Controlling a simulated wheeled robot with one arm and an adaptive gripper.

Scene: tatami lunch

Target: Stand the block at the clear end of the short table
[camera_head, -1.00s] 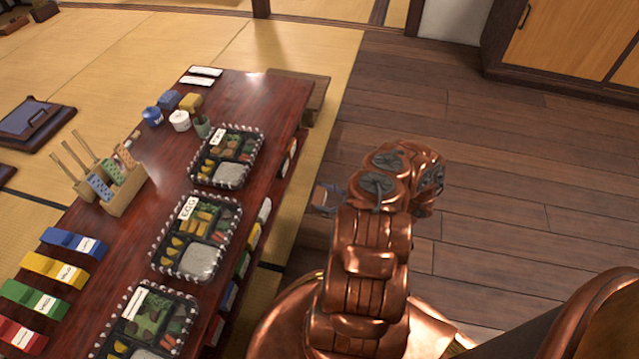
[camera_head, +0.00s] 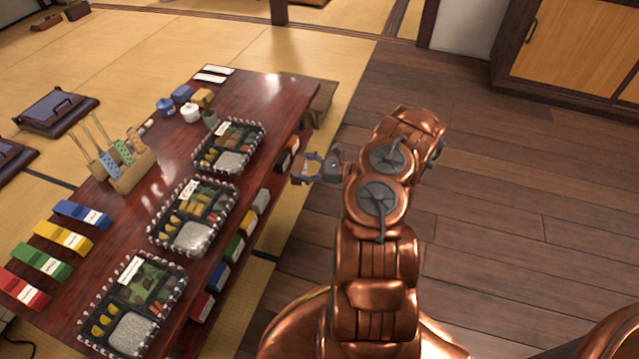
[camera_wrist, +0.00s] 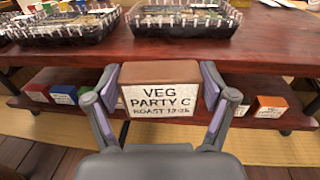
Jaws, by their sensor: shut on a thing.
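My gripper (camera_head: 303,172) is beside the right edge of the low dark-red table (camera_head: 262,95), in the head view. In the wrist view my gripper (camera_wrist: 160,88) is shut on a brown block (camera_wrist: 160,72), its fingers at the block's left and right sides. The block's white label reads "VEG PARTY C" with a smaller line under it. The block is off the table, in front of its edge; in the head view I cannot make it out clearly. The far end of the tabletop is mostly bare, with two white slips (camera_head: 210,78) at its left corner.
Lunch trays (camera_head: 228,145) line the table's right side. Small pots (camera_head: 190,113) and a holder with sticks (camera_head: 130,170) stand to the left. Coloured labelled blocks (camera_head: 70,236) lie at the left edge; others (camera_wrist: 271,106) stand on the lower shelf. A wooden stool (camera_head: 320,98) is by the far end.

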